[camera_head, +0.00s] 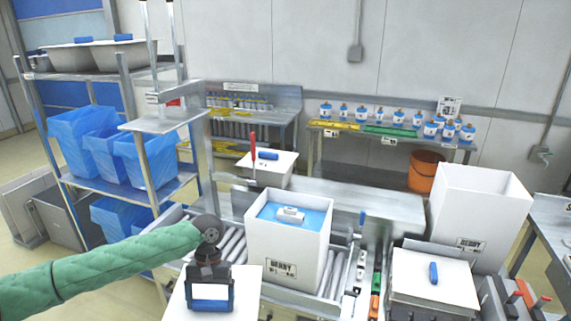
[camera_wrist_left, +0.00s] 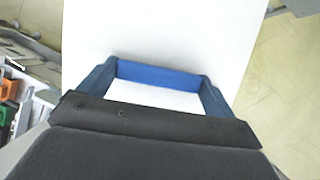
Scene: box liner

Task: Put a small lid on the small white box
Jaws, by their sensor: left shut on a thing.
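My left gripper (camera_head: 209,296) is low in the middle-left of the head view. It is shut on the blue handle of a flat white lid (camera_head: 246,284), which lies under the fingers. The left wrist view shows the blue handle (camera_wrist_left: 158,72) between the fingertips and the white lid (camera_wrist_left: 165,28) beyond it. The small white box (camera_head: 287,249) stands upright and open on the conveyor, to the right of and beyond the held lid. A blue liner (camera_head: 264,210) and a white-topped item (camera_head: 290,214) show inside it. The lid is apart from the box. My right gripper is not in view.
A larger open white box (camera_head: 484,211) stands at right. Another white lid with blue handle (camera_head: 408,276) lies in front of it. One more lid (camera_head: 279,162) lies behind the small box, near an upright red-handled tool (camera_head: 253,148). A metal post stands left of the box.

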